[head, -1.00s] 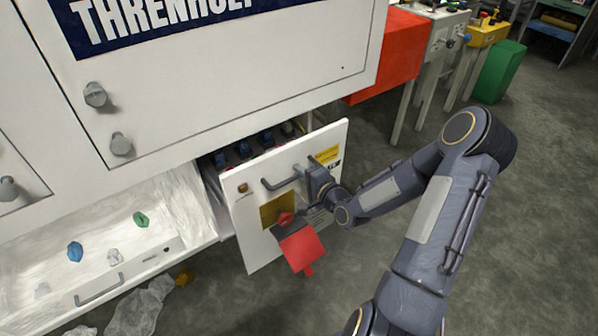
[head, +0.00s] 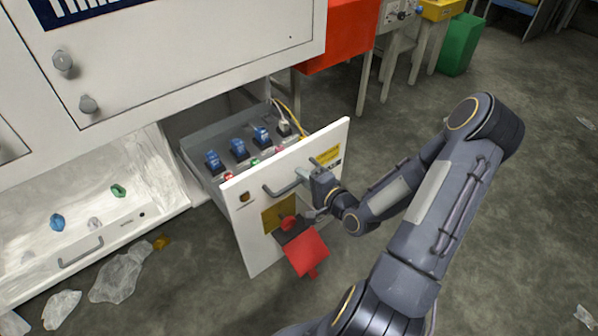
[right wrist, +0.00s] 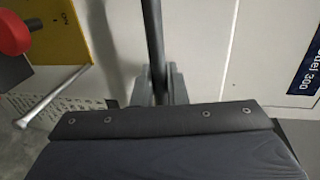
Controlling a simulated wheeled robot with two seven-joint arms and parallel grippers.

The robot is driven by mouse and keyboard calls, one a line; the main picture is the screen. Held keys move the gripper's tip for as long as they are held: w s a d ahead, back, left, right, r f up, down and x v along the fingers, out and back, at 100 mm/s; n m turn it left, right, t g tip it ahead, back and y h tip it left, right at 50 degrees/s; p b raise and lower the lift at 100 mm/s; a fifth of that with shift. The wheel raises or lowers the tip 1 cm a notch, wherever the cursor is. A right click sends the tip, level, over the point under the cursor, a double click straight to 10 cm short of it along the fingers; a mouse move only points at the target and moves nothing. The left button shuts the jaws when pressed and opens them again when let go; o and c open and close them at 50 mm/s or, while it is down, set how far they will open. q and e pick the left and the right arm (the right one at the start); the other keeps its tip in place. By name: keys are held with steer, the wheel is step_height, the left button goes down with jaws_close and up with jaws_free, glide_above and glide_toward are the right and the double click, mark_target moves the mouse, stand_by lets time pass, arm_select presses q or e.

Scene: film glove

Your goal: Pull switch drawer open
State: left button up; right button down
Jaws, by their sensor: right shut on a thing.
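The switch drawer (head: 238,220) stands pulled out from the white cabinet, with its inside showing. Several blue switches (head: 239,149) and smaller coloured buttons sit in it. Its front has a grey bar handle (head: 283,187). My right gripper (head: 312,174) is shut on the handle at its right end. In the right wrist view the handle (right wrist: 153,45) runs as a dark bar into the jaws, whose tips are partly hidden by the gripper body. Below the handle, the drawer front has a yellow plate with a red knob (head: 289,223) and a red hinged flap (head: 306,252). My left gripper is not in view.
An open white tray-like drawer (head: 123,222) with small coloured pieces stands at the left. Crumpled clear plastic (head: 121,275) lies on the floor before it. A red box (head: 335,40) and a green bin (head: 459,45) stand behind.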

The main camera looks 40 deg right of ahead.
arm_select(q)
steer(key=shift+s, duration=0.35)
arm_select(e)
steer(key=shift+v, duration=0.85)
steer(key=shift+f, duration=0.2)
steer(key=c, duration=1.6)
jaws_free()
steer(key=shift+o, duration=0.2)
